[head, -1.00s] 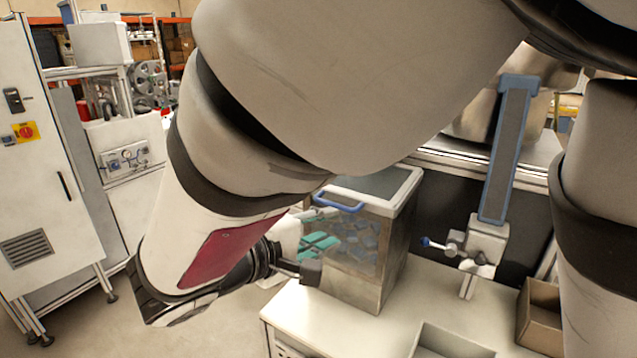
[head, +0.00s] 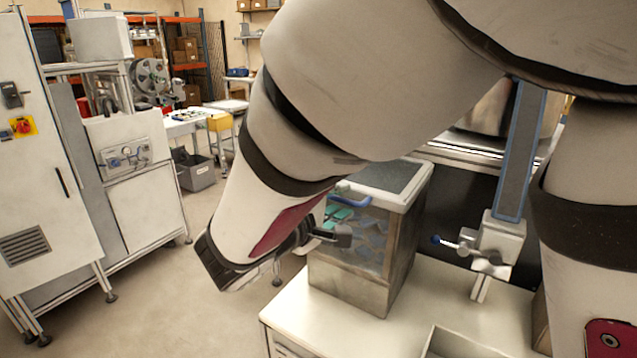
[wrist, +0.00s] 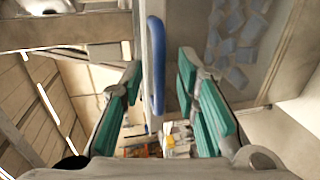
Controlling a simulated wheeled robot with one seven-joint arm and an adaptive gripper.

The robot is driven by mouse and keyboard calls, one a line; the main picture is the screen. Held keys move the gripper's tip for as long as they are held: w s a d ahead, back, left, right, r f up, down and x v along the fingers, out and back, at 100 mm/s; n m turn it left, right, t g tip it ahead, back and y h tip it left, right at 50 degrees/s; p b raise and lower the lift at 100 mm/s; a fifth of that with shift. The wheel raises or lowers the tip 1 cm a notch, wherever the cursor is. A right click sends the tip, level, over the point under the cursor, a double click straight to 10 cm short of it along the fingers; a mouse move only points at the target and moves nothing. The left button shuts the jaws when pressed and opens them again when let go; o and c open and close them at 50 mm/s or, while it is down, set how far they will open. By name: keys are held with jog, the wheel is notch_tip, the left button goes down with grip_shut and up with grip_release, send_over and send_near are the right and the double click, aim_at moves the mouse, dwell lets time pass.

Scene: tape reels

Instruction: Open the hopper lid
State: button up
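The hopper (head: 355,285) is a clear-sided box on the white bench, with grey-blue pieces inside. Its lid (head: 392,178), a grey panel in a white frame, lies shut on top. A blue bar handle (head: 347,196) is on the lid's front edge, partly hidden by my arm. In the wrist view the handle (wrist: 156,65) runs upright in the picture, between the lines of my two teal-padded fingers. My gripper (wrist: 160,78) is open, with the handle at its fingertips; I cannot tell whether either finger touches it. In the head view the gripper (head: 336,222) is just below the handle.
A metal clamp fitting (head: 490,245) and a tall blue-edged post (head: 520,150) stand right of the hopper. An open tray (head: 460,343) is at the bench front. A white cabinet (head: 45,170) stands at the left, with open floor between.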

jog(key=shift+w+d+f, duration=0.1)
jog(key=shift+w+d, duration=0.25)
jog(key=shift+w, duration=0.15)
grip_shut()
